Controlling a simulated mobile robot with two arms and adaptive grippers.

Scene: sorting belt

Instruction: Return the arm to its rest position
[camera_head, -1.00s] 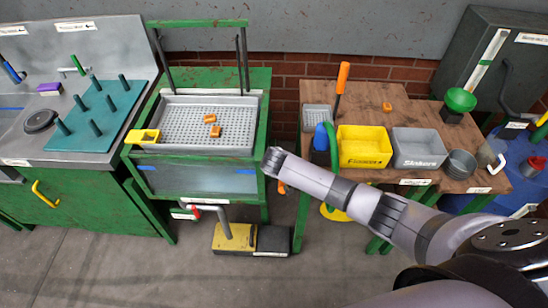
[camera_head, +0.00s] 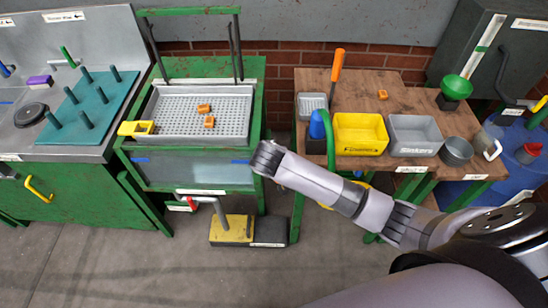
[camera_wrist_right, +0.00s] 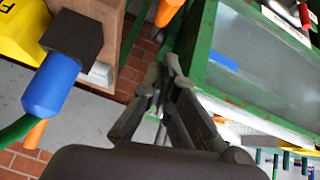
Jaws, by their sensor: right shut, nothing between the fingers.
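My right arm (camera_head: 325,186) comes in from the right in the head view. Its wrist end is in front of the right edge of the green sorting stand (camera_head: 253,115). The fingers are hard to make out there. In the wrist view my right gripper (camera_wrist_right: 161,76) is shut and empty, with its dark fingers pointing towards the gap between the green stand and the wooden table. It appears to hold nothing. My left gripper is not in view.
A grey perforated tray (camera_head: 160,112) holds orange pieces (camera_head: 208,122). On the wooden table (camera_head: 365,92) stand a yellow bin (camera_head: 360,145), a grey bin (camera_head: 414,147) and a blue-handled tool (camera_head: 317,126). A yellow-and-black pedal (camera_head: 232,232) stands on the floor below.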

